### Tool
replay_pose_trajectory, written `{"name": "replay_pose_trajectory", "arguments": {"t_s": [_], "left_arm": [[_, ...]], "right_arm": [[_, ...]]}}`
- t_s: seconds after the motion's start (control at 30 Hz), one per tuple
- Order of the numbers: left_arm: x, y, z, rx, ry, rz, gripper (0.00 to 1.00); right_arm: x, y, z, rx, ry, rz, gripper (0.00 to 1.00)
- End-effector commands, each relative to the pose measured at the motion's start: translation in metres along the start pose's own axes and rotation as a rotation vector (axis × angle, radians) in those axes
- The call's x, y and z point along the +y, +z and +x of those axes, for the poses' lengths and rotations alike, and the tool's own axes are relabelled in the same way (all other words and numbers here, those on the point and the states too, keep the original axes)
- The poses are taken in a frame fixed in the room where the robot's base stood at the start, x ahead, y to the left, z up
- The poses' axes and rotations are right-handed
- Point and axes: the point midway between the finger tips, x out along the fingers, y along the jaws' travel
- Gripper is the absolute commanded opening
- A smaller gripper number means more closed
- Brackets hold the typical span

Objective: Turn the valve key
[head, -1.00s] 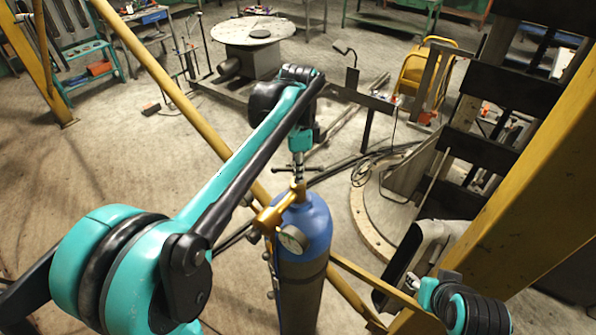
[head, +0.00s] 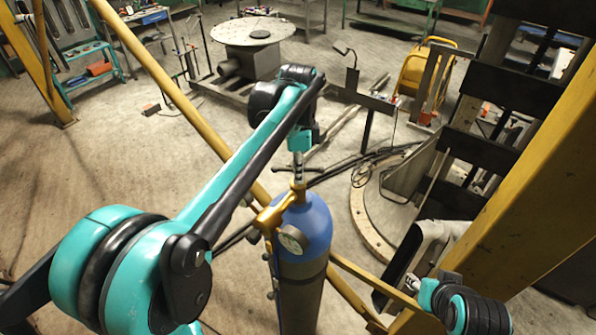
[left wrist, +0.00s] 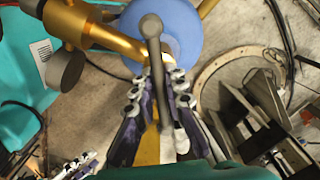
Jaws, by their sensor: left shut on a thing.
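The valve key is a dark grey T-bar (head: 284,168) on top of a blue gas cylinder (head: 310,222). In the left wrist view the key's bar (left wrist: 152,50) runs down from its rounded end into my gripper, over the blue cylinder top (left wrist: 190,22). My left gripper (head: 298,167) comes down from above at the key, and its fingers (left wrist: 160,95) are shut on the bar. The fingers hide part of the bar. A brass valve (head: 270,216) with a round gauge (head: 293,240) sits below the key. My right gripper (head: 415,283) is at the lower right, small and apart from the cylinder.
A yellow diagonal rail (head: 180,95) passes behind my left arm and the cylinder. A thick yellow column (head: 510,190) stands at the right. A round table (head: 252,32) and a yellow chair-like frame (head: 428,68) stand farther back. Open floor lies left of the cylinder.

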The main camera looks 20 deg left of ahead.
Motion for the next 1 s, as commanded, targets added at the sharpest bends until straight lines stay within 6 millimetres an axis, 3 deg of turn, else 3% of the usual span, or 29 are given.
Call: {"name": "replay_pose_trajectory", "arguments": {"t_s": [0.63,0.67,0.7,1.0], "left_arm": [[-0.0004,0.0000,-0.0003,0.000,-0.001,-0.001,0.00],[-0.0004,0.0000,-0.0003,0.000,-0.001,-0.001,0.20],[-0.0003,0.0000,-0.0003,0.000,-0.001,-0.001,0.30],[-0.0001,0.0000,-0.0005,0.000,0.000,-0.001,0.33]], "right_arm": [[0.0000,-0.0001,-0.0001,0.000,0.000,0.000,0.40],[0.0000,-0.0001,-0.0001,0.000,0.000,0.000,0.40],[0.0000,-0.0001,-0.0001,0.000,0.000,0.000,0.40],[0.0000,0.0000,0.0000,0.000,0.000,0.000,0.40]]}}
